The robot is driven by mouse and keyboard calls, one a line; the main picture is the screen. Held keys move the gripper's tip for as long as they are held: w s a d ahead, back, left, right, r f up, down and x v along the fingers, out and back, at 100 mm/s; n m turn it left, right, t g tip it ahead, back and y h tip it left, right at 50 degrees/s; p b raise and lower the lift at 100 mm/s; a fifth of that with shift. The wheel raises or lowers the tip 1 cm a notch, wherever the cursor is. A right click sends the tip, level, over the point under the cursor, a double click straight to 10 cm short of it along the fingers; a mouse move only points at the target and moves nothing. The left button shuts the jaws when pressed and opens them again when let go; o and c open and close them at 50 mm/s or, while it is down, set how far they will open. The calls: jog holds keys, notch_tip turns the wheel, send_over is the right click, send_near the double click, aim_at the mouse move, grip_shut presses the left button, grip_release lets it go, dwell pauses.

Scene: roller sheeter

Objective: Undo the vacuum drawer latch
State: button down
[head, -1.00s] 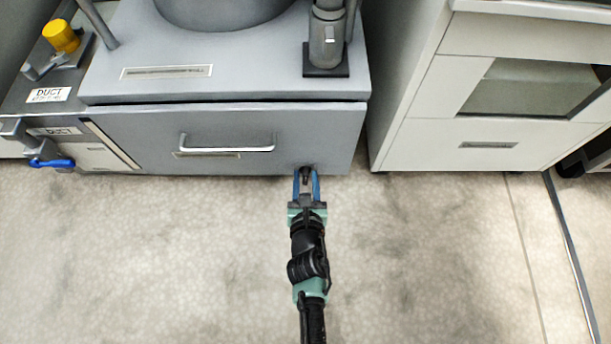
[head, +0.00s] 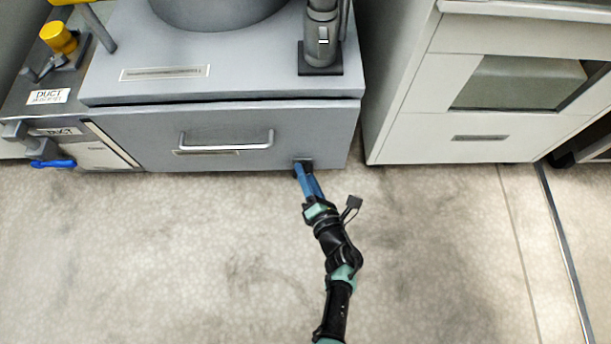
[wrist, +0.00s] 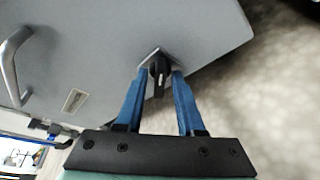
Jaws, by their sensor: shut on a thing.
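The vacuum drawer (head: 230,148) is a grey front with a bar handle (head: 227,141), under the grey machine top. Its latch is a small black knob on a plate (head: 303,162) near the lower right corner; the knob also shows in the wrist view (wrist: 158,72). My gripper (head: 307,174) reaches the latch from the front, and its two blue fingers (wrist: 158,84) stand on either side of the knob and are shut on it. In the head view the fingers partly hide the knob. The drawer front looks flush below the machine top.
A white cabinet (head: 475,138) stands to the right, beyond a narrow gap. A blue-handled valve (head: 52,163) and a yellow knob (head: 58,38) are at the left. The floor (head: 180,250) in front is clear.

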jog(key=shift+d+f+m+t+y+b, duration=0.15)
jog(key=shift+m+t+y+b, duration=0.35)
jog(key=shift+m+b, duration=0.8)
jog(key=shift+f+m+t+y+b, duration=0.2)
jog(key=shift+m+t+y+b, duration=0.4)
jog(key=shift+m, duration=1.2)
jog(key=c, duration=0.9)
grip_release()
jog(key=shift+o, duration=0.2)
jog(key=p+v, duration=0.2)
jog(key=v, duration=1.1)
jog(key=shift+p, duration=0.35)
